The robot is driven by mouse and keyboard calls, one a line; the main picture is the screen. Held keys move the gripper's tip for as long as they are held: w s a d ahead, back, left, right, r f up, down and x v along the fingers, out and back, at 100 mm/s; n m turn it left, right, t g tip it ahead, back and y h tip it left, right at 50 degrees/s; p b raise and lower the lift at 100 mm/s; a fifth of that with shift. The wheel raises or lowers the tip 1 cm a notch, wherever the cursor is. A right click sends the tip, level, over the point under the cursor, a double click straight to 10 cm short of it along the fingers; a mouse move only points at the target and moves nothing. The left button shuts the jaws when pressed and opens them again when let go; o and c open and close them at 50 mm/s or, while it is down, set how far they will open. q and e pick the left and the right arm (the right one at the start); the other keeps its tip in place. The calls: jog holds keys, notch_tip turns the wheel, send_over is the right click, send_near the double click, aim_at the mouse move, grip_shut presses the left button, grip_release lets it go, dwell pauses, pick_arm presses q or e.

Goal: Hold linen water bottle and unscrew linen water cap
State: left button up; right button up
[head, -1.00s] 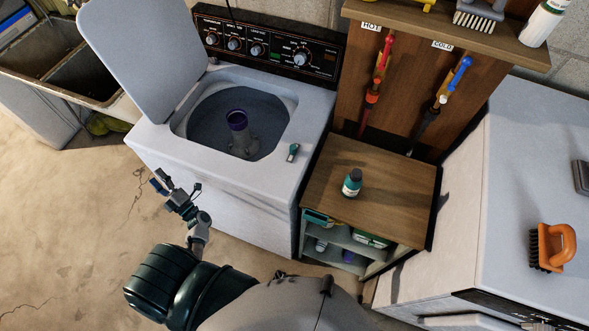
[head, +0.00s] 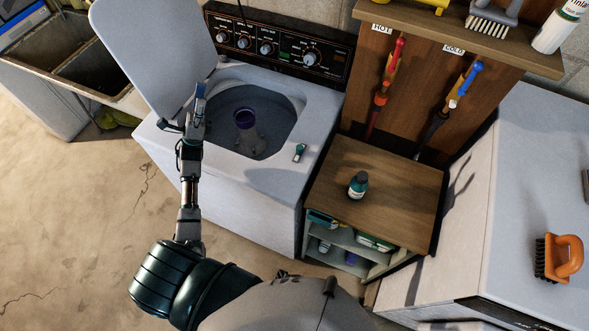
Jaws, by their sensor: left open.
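A small bottle with a dark cap and a teal and white label (head: 357,187) stands upright on the wooden top of the low cabinet (head: 395,195). It looks like the linen water bottle, though its label is too small to read. Its cap (head: 360,177) is on. My left gripper (head: 187,113) is open and empty, raised at the left front of the washing machine, well to the left of the bottle. My right gripper does not show.
The washing machine (head: 225,195) has its lid (head: 150,50) up; a small teal-and-white object (head: 299,152) lies on its rim. Red and blue hose valves hang behind the cabinet. A white appliance (head: 530,200) with an orange brush (head: 563,257) stands right. The cabinet top around the bottle is clear.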

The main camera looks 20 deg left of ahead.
pick_arm(q)
jog(key=w+d+f+m+g+h, duration=0.25)
jog(key=d+m+g+h, duration=0.2)
jog(key=d+g, duration=0.3)
jog(key=w+d+f+m+g+h, duration=0.1)
jog(key=w+d+m+g+h, duration=0.4)
jog(key=d, duration=0.4)
jog(key=m+g+y, duration=0.9)
jog(key=g, duration=0.6)
send_near(352, 187)
jog(key=d+f, duration=0.1)
jog(key=w+f, duration=0.1)
jog(key=f, duration=0.1)
jog(key=d+f, duration=0.1)
jog(key=shift+w+d+f, duration=0.2)
jog(key=shift+w+d, duration=0.1)
jog(key=shift+w, duration=0.1)
jog(key=x, duration=0.7)
jog(key=shift+w+d, duration=0.1)
jog(key=shift+d, duration=0.1)
grip_shut()
jog(key=shift+f, duration=0.1)
